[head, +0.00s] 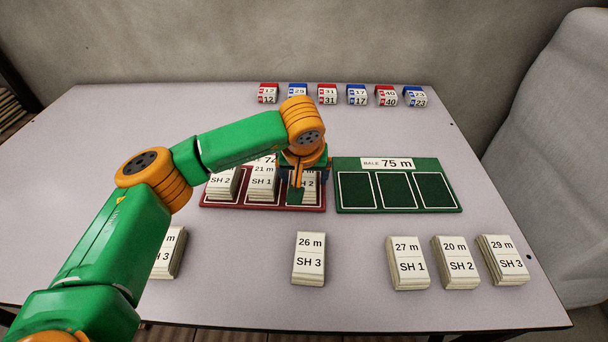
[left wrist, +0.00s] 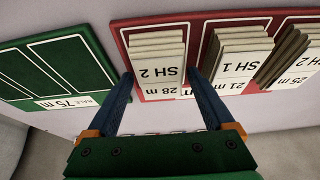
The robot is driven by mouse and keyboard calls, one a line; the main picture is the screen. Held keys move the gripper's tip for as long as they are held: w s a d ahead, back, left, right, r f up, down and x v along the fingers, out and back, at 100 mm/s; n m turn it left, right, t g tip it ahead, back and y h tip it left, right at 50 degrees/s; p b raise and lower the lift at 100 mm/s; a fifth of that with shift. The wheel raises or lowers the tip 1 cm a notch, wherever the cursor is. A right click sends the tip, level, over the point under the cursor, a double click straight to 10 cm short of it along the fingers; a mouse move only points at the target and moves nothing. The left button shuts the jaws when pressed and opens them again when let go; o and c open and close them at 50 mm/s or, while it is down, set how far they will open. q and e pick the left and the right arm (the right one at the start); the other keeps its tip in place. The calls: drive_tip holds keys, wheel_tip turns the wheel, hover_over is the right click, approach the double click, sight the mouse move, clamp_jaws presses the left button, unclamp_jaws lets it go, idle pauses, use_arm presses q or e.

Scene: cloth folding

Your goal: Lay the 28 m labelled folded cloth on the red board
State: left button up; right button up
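The red board (head: 204,203) lies left of centre in the head view, its label partly hidden by my arm. The 28 m SH 2 cloth (head: 310,181) lies in its right slot, mostly covered by my gripper in the head view; its label reads clearly in the left wrist view (left wrist: 160,70). The 21 m SH 1 cloth (head: 262,184) is in the middle slot and another SH 2 cloth (head: 221,184), 25 m in the wrist view, in the left slot. My left gripper (left wrist: 160,76) is open, its fingers either side of the 28 m cloth. My right gripper is out of view.
The green board (head: 398,208), labelled 75 m, has three empty slots. In front lie folded cloths: 26 m (head: 309,260), 27 m (head: 408,264), 20 m (head: 456,263), 29 m (head: 503,261) and a partly hidden SH 3 (head: 170,255). Small numbered blocks (head: 327,94) line the back.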

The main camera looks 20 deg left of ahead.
use_arm(q)
drive_tip(key=shift+o, duration=0.2)
drive_tip(key=shift+r, duration=0.25)
drive_tip(key=v, duration=1.2)
drive_tip(key=shift+p, duration=0.45)
